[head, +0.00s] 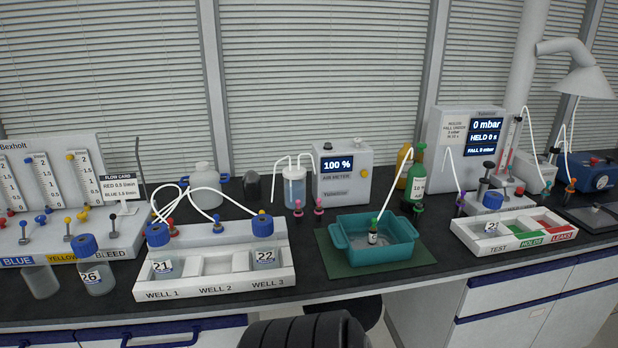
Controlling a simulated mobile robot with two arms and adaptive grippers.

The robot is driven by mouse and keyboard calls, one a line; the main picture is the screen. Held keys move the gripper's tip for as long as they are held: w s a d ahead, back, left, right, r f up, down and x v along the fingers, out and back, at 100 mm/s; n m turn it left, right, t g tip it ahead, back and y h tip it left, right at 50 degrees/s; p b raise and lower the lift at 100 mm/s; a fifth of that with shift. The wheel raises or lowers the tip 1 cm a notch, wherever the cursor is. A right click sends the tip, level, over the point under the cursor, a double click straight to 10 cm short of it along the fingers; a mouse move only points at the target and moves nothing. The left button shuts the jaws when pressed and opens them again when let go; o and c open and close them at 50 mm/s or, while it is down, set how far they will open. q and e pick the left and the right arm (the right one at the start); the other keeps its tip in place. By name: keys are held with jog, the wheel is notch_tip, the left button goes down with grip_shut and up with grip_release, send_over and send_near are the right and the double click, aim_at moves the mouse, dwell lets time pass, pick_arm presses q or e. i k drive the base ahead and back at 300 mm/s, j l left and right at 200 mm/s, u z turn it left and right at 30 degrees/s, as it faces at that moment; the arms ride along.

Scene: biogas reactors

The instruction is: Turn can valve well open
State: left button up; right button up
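A green can (415,178) with a white label reading "10" stands at the back of the bench, right of the air meter. Its green top (420,148) is small, and I cannot tell how far any valve there is turned. A thin white hose (395,185) runs beside it down to a small bottle marked C (374,237) with a green cap, inside the teal tub (373,257). A yellow container (403,165) stands partly hidden behind the green can. Neither of my grippers shows in the head view.
The air meter (344,172) reads 100 %. A white rack (215,289) holds bottles 21 and 22 in wells 1 and 3; bottle 26 (95,275) stands left of it. A leak tester (468,150) reading 0 mbar and a test tray (513,236) stand right. Dark bench shows between them.

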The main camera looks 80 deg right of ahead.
aim_at(421, 145)
jog(key=z, duration=3.45)
